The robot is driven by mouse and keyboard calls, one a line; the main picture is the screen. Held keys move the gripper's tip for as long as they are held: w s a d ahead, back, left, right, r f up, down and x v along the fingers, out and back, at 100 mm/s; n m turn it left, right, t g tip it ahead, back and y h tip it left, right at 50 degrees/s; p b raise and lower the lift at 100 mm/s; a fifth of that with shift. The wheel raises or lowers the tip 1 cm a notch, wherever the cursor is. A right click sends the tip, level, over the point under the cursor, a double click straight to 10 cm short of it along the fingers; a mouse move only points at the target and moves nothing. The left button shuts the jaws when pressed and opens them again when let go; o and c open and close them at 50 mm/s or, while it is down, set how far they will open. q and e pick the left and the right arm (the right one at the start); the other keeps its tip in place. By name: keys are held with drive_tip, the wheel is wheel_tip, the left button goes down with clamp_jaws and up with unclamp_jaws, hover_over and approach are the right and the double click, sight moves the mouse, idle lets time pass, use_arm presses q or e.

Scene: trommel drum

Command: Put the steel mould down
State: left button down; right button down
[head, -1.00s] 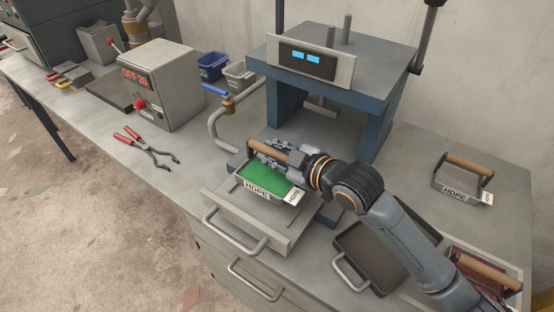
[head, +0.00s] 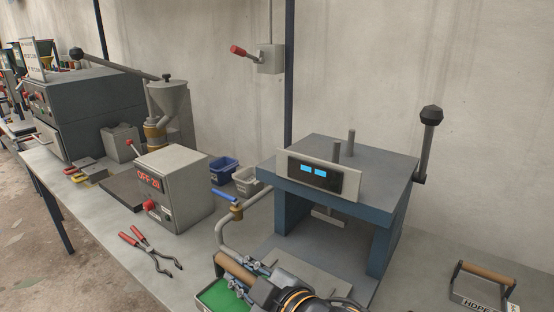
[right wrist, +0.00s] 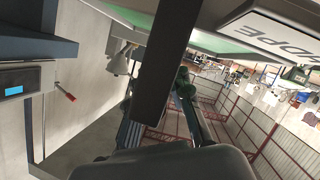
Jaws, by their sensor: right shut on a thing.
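The steel mould, with a wooden handle and a green fill (head: 217,296), shows at the bottom edge of the head view, partly cut off. My right gripper (head: 247,274) is shut on it at the handle, in front of the blue press. In the right wrist view the mould's HDPE label (right wrist: 262,37) shows at the top right, close to a dark gripper finger (right wrist: 163,75). I cannot tell whether the mould touches the surface below it. My left gripper is out of view.
The blue press (head: 338,165) stands behind the gripper. A bent pipe with a blue-handled valve (head: 230,206) is close on its left. A grey control box (head: 172,187), red-handled tongs (head: 150,250) and two small bins (head: 224,168) are left. Another HDPE mould (head: 484,287) lies right.

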drive_tip(key=d+f+m+t+h, duration=0.2)
drive_tip(key=d+f+m+h, duration=0.25)
drive_tip(key=d, duration=0.85)
drive_tip(key=d+f+m+t+h, duration=0.2)
drive_tip(key=d+f+m+h, duration=0.25)
drive_tip(key=d, duration=0.85)
drive_tip(key=a+r+n+g+y, duration=0.1)
drive_tip(key=a+r+n+y, duration=0.2)
drive_tip(key=a, duration=0.6)
drive_tip(key=a+r+n+g+y, duration=0.1)
drive_tip(key=a+r+n+y, duration=0.2)
drive_tip(key=a, duration=0.6)
drive_tip(key=a+r+n+g+y, duration=0.2)
drive_tip(key=a+r+n+y, duration=0.1)
drive_tip(key=a, duration=0.6)
drive_tip(key=shift+s+a+r+n, duration=0.2)
drive_tip(key=shift+s+r+n, duration=0.05)
drive_tip(key=shift+s+n, duration=0.1)
